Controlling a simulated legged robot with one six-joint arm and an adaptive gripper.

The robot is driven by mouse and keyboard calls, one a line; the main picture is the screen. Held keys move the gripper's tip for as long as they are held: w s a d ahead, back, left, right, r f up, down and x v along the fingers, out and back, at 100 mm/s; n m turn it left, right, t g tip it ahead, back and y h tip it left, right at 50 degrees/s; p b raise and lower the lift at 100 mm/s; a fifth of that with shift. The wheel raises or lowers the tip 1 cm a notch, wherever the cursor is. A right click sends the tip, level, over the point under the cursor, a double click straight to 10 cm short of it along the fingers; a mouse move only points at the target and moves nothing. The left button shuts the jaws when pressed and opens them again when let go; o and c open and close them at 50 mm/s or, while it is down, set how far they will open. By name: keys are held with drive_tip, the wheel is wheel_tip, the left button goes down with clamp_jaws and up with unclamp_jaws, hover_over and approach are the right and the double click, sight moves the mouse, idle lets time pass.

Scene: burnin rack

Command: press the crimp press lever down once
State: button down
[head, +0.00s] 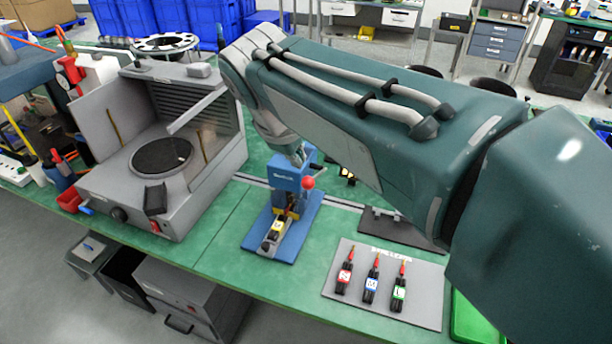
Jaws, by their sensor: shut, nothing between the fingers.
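The crimp press (284,174) is a blue upright body on a blue base plate, standing on the green bench in the middle of the head view. Its lever ends in a red knob (308,182) at the press's right side, near the top. A small yellow part sits low on the press front. My gripper (299,160) is shut and empty, pointing down at the top of the press, just above the red knob in the picture. I cannot tell whether it touches the press or lever. My arm hides much of the area behind it.
A grey machine (215,150) with a round dark plate stands left of the press. A grey board (420,290) with several red-tipped tools lies to the right. A green tray (468,322) is at the front right. Bare green bench lies in front of the press.

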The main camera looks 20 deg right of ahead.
sight(305, 181)
drive_tip(key=shift+w+a+r+n+h, duration=0.2)
drive_tip(key=shift+w+a+r+n, duration=0.1)
drive_tip(key=shift+w+a+n, duration=0.25)
drive_tip(key=shift+w+a+r+n+h, duration=0.2)
drive_tip(key=shift+w+a+r+n, duration=0.1)
drive_tip(key=shift+w, duration=0.4)
drive_tip(key=x, duration=1.3)
drive_tip(key=shift+w+d+f, duration=0.1)
drive_tip(key=shift+w+f, duration=0.15)
drive_tip(key=shift+f, duration=0.25)
drive_tip(key=shift+f, duration=0.15)
